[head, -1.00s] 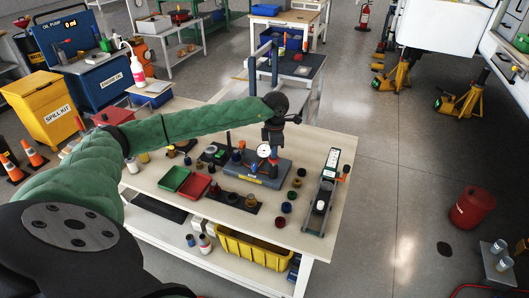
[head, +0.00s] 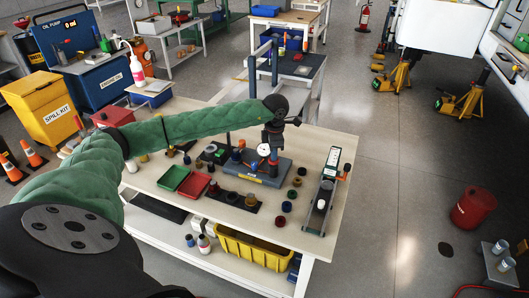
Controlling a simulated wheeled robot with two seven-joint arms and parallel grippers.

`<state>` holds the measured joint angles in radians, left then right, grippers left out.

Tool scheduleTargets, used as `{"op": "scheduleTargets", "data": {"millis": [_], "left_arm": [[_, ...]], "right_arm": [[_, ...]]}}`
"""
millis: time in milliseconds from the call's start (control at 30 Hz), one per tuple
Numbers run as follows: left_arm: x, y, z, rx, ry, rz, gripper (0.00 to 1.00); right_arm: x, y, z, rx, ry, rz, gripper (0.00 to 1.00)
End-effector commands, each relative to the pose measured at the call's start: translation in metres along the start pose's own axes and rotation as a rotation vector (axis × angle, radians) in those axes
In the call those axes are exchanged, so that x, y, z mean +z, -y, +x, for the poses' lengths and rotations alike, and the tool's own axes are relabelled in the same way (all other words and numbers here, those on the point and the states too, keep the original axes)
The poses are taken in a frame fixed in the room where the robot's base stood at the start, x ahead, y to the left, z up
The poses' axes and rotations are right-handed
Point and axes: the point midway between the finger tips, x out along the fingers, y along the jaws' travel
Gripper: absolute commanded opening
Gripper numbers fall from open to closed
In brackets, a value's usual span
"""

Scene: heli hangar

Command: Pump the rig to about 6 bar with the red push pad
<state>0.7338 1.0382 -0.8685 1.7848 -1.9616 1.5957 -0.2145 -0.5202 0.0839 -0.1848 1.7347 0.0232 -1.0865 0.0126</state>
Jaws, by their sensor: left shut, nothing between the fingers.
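The rig is a grey-blue block (head: 258,174) with a yellow label, standing on the workbench. Its round white gauge (head: 263,149) faces me, but it is too small to read and my gripper partly covers it. My left gripper (head: 273,155) is shut and empty, pointing down over the right part of the rig beside the gauge. A small reddish part, perhaps the red push pad, shows at the fingertips. I cannot tell whether the fingers touch it or how far down it is. My right gripper is not in view.
The workbench (head: 150,178) also holds a green tray (head: 173,178), a red tray (head: 194,184), a dark strip with small parts, several loose caps and a tall grey device (head: 323,195) at the right. A yellow crate (head: 254,250) sits below.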

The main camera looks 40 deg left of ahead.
Motion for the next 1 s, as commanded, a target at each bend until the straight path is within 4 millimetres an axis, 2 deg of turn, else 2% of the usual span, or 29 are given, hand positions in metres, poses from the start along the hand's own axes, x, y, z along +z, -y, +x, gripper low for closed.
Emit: {"op": "scheduleTargets", "data": {"millis": [433, 667, 1000], "left_arm": [[0.000, 0.001, 0.014, -0.002, -0.002, 0.001, 0.00], [0.000, 0.001, 0.009, -0.002, -0.002, 0.001, 0.00], [0.000, 0.001, -0.010, -0.002, -0.002, 0.000, 0.00]], "right_arm": [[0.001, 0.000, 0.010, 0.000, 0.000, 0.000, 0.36], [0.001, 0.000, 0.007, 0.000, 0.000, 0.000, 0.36], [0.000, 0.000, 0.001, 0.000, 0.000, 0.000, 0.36]]}}
